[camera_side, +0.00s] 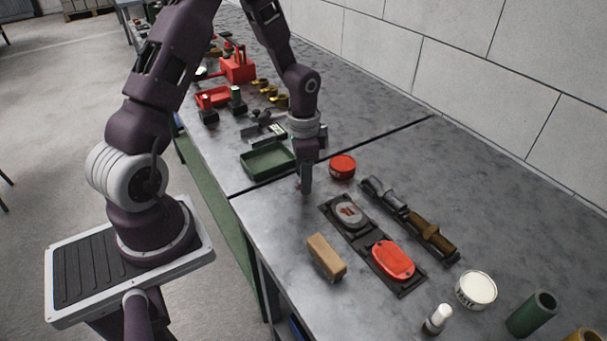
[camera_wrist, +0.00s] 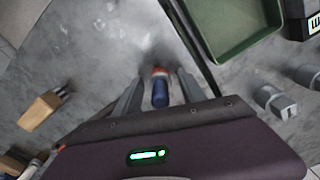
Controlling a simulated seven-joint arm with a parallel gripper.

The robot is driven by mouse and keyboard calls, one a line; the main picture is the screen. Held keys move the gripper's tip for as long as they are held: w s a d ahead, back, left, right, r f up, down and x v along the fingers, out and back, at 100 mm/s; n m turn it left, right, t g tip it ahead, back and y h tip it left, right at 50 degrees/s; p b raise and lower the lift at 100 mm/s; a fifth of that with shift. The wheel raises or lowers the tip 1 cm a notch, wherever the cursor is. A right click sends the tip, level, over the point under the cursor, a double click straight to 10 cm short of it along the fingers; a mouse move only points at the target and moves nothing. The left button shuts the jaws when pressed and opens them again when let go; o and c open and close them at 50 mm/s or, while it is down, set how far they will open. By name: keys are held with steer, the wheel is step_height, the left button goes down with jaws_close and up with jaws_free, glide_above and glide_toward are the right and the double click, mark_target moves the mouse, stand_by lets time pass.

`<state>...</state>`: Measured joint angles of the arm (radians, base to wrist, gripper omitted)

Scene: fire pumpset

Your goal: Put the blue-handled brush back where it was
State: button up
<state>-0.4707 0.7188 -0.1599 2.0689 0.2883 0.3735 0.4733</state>
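The brush (camera_wrist: 160,92) shows in the wrist view with its blue handle toward me and a red-orange band at its far end. My gripper (camera_wrist: 161,78) has one finger on each side of it, with a visible gap on both sides. In the side view my gripper (camera_side: 306,188) points down, low over the grey table, just on the near side of the seam. I cannot make out the brush in the side view, nor whether it touches the table.
A red tin (camera_side: 342,168) stands close on the right. A dark rack (camera_side: 356,238) holds a grey and a red piece. A wooden block (camera_side: 326,257) is nearer the front edge. Bare table lies between the block and my gripper.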

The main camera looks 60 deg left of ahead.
step_height(320, 180, up, 12)
steer(key=shift+r, duration=0.1)
steer(key=s+d+r+n+t+y, duration=0.1)
steer(key=s+d+r+n+t, duration=0.15)
steer(key=s+d+r, duration=0.7)
steer(key=s+d+r+n+t+h, duration=0.1)
steer(key=s+d+r+n+t, duration=0.1)
steer(key=s, duration=0.7)
step_height(320, 180, up, 2)
steer(key=shift+d+t, duration=0.4)
steer(key=shift+t, duration=0.15)
steer(key=shift+s, duration=0.1)
